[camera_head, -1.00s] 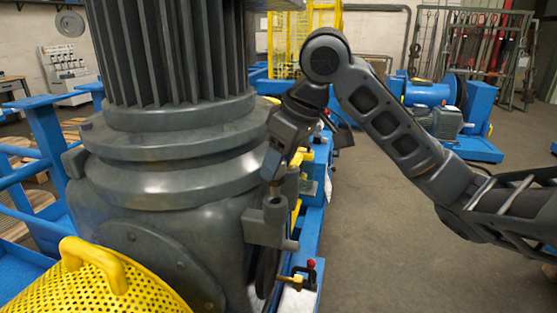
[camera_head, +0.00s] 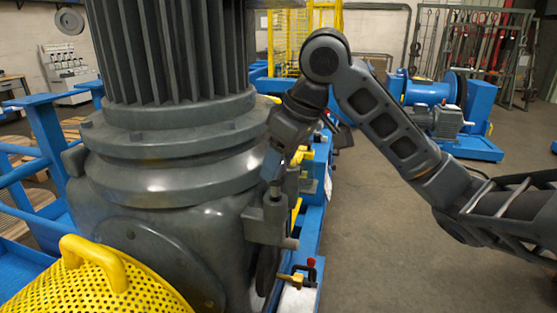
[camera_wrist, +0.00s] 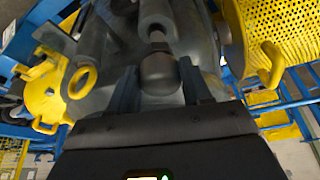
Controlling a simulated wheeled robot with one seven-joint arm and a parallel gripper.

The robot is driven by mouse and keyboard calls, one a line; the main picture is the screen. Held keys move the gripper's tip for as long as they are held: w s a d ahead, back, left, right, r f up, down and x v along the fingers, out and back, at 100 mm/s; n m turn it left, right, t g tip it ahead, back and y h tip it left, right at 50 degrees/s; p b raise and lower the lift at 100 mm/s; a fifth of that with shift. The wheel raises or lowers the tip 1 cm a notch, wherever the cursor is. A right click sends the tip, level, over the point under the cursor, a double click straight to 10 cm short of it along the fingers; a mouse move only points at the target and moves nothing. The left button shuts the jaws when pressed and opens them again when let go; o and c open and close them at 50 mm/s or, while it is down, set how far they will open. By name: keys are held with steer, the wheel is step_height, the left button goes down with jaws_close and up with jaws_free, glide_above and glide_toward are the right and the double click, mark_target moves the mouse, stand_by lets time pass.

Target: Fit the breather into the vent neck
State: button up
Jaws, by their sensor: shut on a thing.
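The breather (camera_wrist: 159,73) is a dark grey rounded cap with a thinner stem, held between the two fingers of my gripper (camera_wrist: 160,82) in the wrist view. The vent neck (camera_head: 273,215) is a short grey upright cylinder on a bracket at the right side of the big grey gear housing. It also shows in the wrist view (camera_wrist: 158,14), in line with the stem. My gripper (camera_head: 272,172) is shut on the breather just above the neck. The stem's end is at the neck's mouth; I cannot tell how far it is inside.
The finned grey motor (camera_head: 175,50) rises close left of my gripper. A yellow perforated guard (camera_head: 95,285) is at the lower left. A small red-topped valve (camera_head: 311,264) sits below the neck.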

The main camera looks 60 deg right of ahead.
mark_target(279, 177)
steer(key=shift+f+b, duration=1.35)
steer(key=shift+f, duration=0.5)
steer(key=o, duration=1.2)
steer(key=shift+c, duration=0.2)
steer(key=p+v, duration=0.1)
steer(key=v, duration=0.7)
steer(key=shift+f, duration=0.1)
